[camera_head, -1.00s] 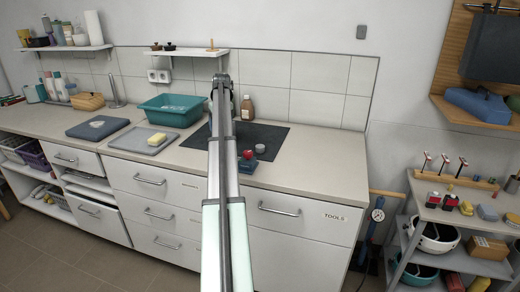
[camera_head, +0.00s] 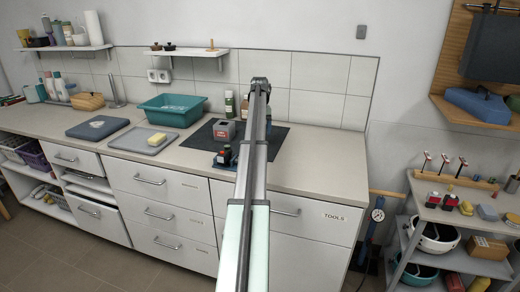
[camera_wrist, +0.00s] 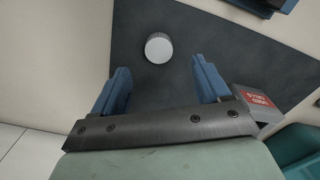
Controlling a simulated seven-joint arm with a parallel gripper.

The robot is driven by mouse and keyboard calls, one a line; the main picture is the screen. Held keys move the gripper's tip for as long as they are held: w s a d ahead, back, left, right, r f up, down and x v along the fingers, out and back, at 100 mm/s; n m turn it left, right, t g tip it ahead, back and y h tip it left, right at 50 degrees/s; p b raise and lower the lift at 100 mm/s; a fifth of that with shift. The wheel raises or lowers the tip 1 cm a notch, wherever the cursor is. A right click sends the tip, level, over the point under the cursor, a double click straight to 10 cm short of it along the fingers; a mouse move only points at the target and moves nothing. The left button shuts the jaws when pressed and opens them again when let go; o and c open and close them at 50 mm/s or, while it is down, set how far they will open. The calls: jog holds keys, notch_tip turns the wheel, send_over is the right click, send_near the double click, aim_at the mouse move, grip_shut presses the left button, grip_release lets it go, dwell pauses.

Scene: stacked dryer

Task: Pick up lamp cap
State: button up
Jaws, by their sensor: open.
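A round, light grey cap (camera_wrist: 158,48), which looks like the lamp cap, sits on the dark mat (camera_wrist: 185,30) in the wrist view. My gripper (camera_wrist: 160,78) is open, with its two blue fingers apart and nothing between them. The cap lies just beyond the fingertips in the picture, roughly centred between them, and no contact shows.
A grey box with a red label (camera_wrist: 256,104) is close beside the right finger; it also shows in the head view (camera_head: 224,131). A blue holder with small items (camera_head: 222,157) stands at the mat's front. A teal bin (camera_head: 170,110) is left. The counter's right end is clear.

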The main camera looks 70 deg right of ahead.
jog(key=shift+d+f, duration=0.15)
jog(key=shift+f, duration=1.65)
jog(key=shift+d+f, duration=0.15)
jog(key=shift+f, duration=1.6)
jog(key=shift+c, duration=0.2)
jog(key=c, duration=1.1)
